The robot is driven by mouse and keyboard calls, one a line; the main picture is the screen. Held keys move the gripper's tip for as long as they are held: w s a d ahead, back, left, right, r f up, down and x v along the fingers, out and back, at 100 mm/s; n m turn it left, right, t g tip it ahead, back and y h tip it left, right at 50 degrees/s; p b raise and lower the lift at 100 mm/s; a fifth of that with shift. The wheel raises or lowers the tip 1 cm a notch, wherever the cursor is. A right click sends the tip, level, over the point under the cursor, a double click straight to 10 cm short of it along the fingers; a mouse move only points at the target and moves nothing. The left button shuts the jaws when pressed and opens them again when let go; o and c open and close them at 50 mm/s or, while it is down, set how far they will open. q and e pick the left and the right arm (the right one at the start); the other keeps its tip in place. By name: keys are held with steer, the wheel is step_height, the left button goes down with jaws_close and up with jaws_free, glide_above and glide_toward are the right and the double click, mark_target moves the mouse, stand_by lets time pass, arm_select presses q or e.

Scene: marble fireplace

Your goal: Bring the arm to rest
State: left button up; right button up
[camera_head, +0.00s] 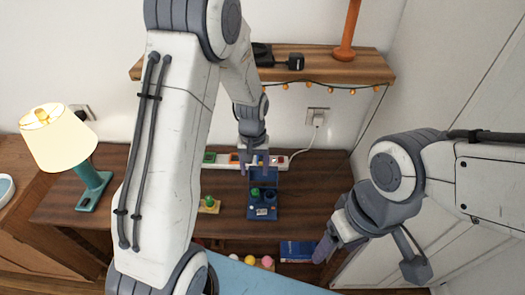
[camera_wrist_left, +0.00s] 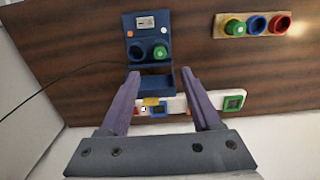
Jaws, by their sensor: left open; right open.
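My left arm reaches up and over the table in the head view. Its gripper (camera_head: 254,168) is open over the white power strip, just behind the blue box. In the left wrist view the two purple fingers (camera_wrist_left: 163,82) stand wide apart, with nothing clearly held between them. Part of the strip shows between and beyond them. My right gripper (camera_head: 328,244) is at the lower right of the head view, beside the table's right front edge. Its fingers are seen at an angle, and nothing is seen in them.
A blue box (camera_head: 263,212) with a green knob stands on the wooden table (camera_head: 155,213). The white power strip (camera_wrist_left: 176,104) lies behind it. A small board (camera_wrist_left: 266,17) with coloured rings is nearby. A lamp (camera_head: 60,139) stands left. A shelf (camera_head: 340,68) hangs above.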

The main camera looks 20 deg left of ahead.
arm_select(q)
steer(key=s+d+r+m, duration=0.3)
steer(key=s+d+r, duration=0.1)
steer(key=d+r, duration=0.25)
steer(key=s+d+r+m, duration=0.2)
steer(key=s+r, duration=0.1)
steer(key=s, duration=0.3)
steer(key=s+d+r+m, duration=0.2)
steer(key=s+d+m, duration=0.1)
steer(key=s, duration=0.4)
steer(key=s+d+r+m+h, duration=0.1)
steer(key=s+d+r+m, duration=0.1)
steer(key=s, duration=0.4)
steer(key=shift+s+d+r+m, duration=0.3)
steer(key=shift+s+r, duration=0.05)
steer(key=shift+r, duration=0.45)
